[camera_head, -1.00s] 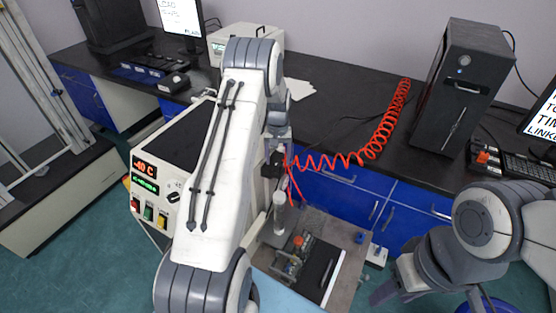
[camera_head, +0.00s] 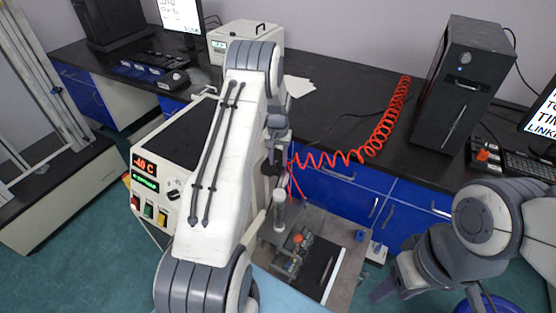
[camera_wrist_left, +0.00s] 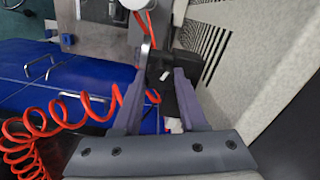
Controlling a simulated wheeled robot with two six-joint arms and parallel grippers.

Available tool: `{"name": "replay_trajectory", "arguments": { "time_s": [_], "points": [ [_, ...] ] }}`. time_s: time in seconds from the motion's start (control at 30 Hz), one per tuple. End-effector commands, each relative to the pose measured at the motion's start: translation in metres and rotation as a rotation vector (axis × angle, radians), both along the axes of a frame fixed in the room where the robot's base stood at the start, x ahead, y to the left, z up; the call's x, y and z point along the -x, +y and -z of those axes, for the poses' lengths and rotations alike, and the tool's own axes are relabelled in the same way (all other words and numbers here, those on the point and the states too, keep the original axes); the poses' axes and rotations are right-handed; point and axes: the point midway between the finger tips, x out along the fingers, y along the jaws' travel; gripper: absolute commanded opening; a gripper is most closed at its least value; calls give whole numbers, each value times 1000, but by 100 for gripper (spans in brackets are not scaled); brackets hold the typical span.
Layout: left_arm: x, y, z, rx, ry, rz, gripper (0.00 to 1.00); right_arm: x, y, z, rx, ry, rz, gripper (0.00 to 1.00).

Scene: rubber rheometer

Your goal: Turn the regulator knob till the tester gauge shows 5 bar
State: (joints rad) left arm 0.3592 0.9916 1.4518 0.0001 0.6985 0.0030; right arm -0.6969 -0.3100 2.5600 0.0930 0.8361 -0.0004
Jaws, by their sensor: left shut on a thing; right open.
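My left gripper (camera_wrist_left: 158,78) is shut on the black regulator knob (camera_wrist_left: 161,70), which sits between its two purple-grey fingers in the left wrist view. In the head view the left gripper (camera_head: 274,160) is at the side of the cream tester (camera_head: 178,150), partly hidden by my own arm. The knob's marking is a small white patch. I cannot make out a gauge dial or its reading in either view. My right gripper (camera_head: 388,286) is open and empty at the lower right, away from the tester.
A coiled red hose (camera_head: 375,135) runs from near the left gripper to the black bench. A metal table (camera_head: 340,235) with small fittings and a dark mat stands below. A black computer tower (camera_head: 462,85) stands on the bench. Blue cabinets (camera_head: 335,190) lie behind.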

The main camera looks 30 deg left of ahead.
Motion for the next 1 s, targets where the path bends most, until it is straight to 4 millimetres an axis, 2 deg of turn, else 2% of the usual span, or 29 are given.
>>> {"name": "replay_trajectory", "arguments": {
  "time_s": [0.2,0.53,0.57,0.6,0.63,1.0],
  "points": [
    [0,0,0,0,0,165,0,0,0,5,0,0,0,50],
    [0,0,-1,0,0,183,0,0,0,4,0,0,0,50],
    [0,0,-1,0,0,183,53,0,0,4,0,0,0,50],
    [0,0,-1,0,-1,182,68,0,0,4,0,0,0,50],
    [0,0,-1,0,-1,182,72,0,0,4,0,0,0,50],
    [-1,0,-5,-1,-2,181,72,0,0,6,0,0,0,50]
  ]
}}
